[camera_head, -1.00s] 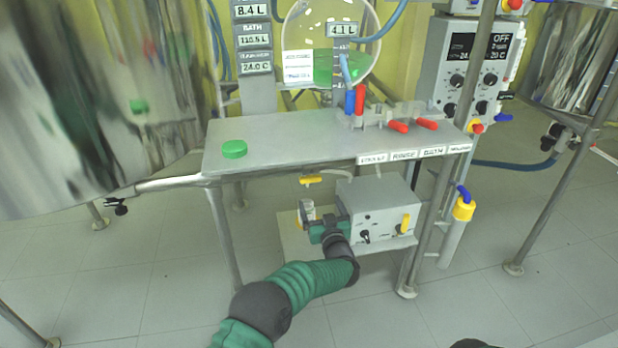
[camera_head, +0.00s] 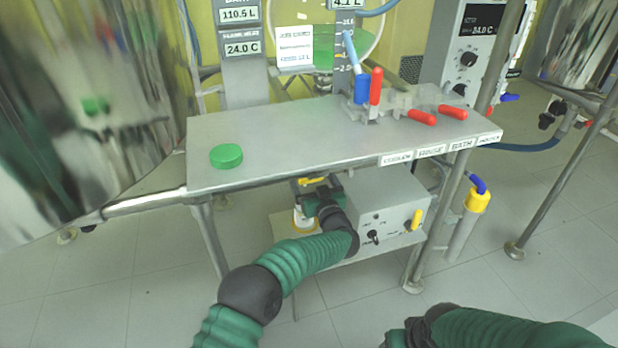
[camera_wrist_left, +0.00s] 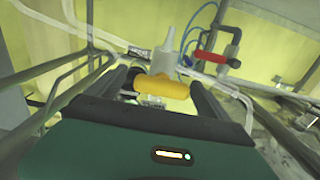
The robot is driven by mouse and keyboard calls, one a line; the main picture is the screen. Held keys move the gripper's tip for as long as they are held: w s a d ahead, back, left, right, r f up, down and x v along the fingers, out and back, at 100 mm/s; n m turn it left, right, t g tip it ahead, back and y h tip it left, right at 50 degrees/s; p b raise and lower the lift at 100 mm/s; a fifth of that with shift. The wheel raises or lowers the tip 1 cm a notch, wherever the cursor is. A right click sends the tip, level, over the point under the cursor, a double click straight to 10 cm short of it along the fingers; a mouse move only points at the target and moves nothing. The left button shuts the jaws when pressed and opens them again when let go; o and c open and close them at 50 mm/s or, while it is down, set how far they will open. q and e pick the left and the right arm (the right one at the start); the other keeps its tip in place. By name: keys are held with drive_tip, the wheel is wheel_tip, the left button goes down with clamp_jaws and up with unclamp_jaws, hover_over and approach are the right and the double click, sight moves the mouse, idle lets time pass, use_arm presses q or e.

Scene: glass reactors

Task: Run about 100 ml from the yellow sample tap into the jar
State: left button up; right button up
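The yellow sample tap handle (camera_head: 312,181) is under the front edge of the steel table. My left gripper (camera_head: 318,196) is right at it. In the left wrist view the yellow handle (camera_wrist_left: 162,87) lies crosswise between the two open fingers (camera_wrist_left: 163,92), with a gap visible at the left finger. The jar (camera_head: 303,220) stands on the lower shelf below the tap, partly hidden by my gripper; its fill level cannot be read. A green lid (camera_head: 226,156) lies on the table top. Part of my right arm shows at the lower right, but its gripper is not visible.
A grey control box (camera_head: 385,212) with a yellow knob sits on the lower shelf, right of my left gripper. Red-handled valves (camera_head: 422,117) stand on the table (camera_head: 290,143). A steel frame leg (camera_head: 437,222) is at the right. The table top's middle is clear.

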use_arm(q)
drive_tip(key=shift+a, duration=0.15)
drive_tip(key=c, duration=1.3)
drive_tip(key=shift+c, duration=0.2)
drive_tip(key=shift+n, duration=0.3)
drive_tip(key=shift+n+p, duration=0.5)
drive_tip(key=shift+n, duration=0.1)
drive_tip(key=shift+n+p, duration=0.4)
drive_tip(key=shift+n, duration=0.8)
drive_tip(key=n, duration=0.5)
drive_tip(key=shift+f, duration=0.15)
